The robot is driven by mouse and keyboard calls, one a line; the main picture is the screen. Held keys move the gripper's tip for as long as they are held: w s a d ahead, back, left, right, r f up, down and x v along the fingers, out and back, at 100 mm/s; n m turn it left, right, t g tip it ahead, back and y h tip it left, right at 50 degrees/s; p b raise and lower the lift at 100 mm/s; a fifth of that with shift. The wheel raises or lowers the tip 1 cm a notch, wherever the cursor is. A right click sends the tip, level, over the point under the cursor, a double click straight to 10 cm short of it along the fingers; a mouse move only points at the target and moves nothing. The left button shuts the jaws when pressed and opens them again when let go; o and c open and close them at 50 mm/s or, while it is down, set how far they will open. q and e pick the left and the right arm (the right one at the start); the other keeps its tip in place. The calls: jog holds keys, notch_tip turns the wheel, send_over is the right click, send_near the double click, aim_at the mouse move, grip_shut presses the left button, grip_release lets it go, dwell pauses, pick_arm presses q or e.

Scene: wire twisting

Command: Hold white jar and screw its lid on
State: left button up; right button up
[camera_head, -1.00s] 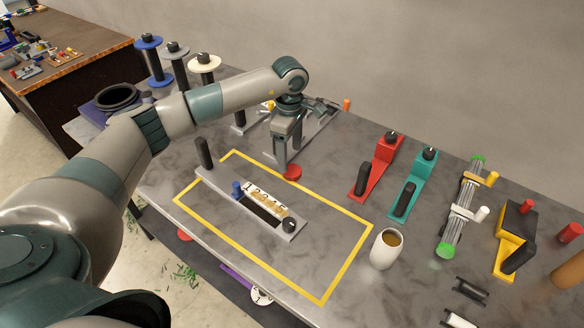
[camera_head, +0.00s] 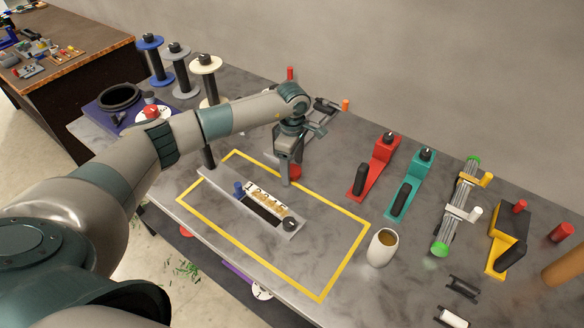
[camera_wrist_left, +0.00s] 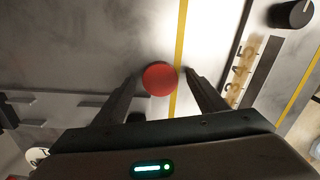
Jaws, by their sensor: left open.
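The white jar (camera_head: 382,247) stands upright and open-topped on the table, right of the yellow outline, with brown showing inside its mouth. A red round piece that looks like its lid (camera_head: 295,171) lies on the table near the outline's far edge, partly covered by my left gripper (camera_head: 286,181). The left gripper points down at the lid and is open. In the left wrist view the lid (camera_wrist_left: 160,78) shows between the two fingertips (camera_wrist_left: 162,75), with a gap on each side. I cannot tell the exact height of the tips above the table. My right gripper is in neither view.
A grey wire-measuring fixture (camera_head: 255,205) lies inside the yellow outline (camera_head: 335,275). Red (camera_head: 378,165) and teal (camera_head: 413,183) tools stand behind the jar, with a wire bundle (camera_head: 458,208) and yellow tool (camera_head: 508,240) to the right. Spools (camera_head: 178,70) stand at the back left.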

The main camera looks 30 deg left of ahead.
pick_arm(q)
jog(key=shift+f, duration=0.2)
dwell(0.3)
jog(key=c, duration=1.1)
jog(key=shift+r, duration=0.2)
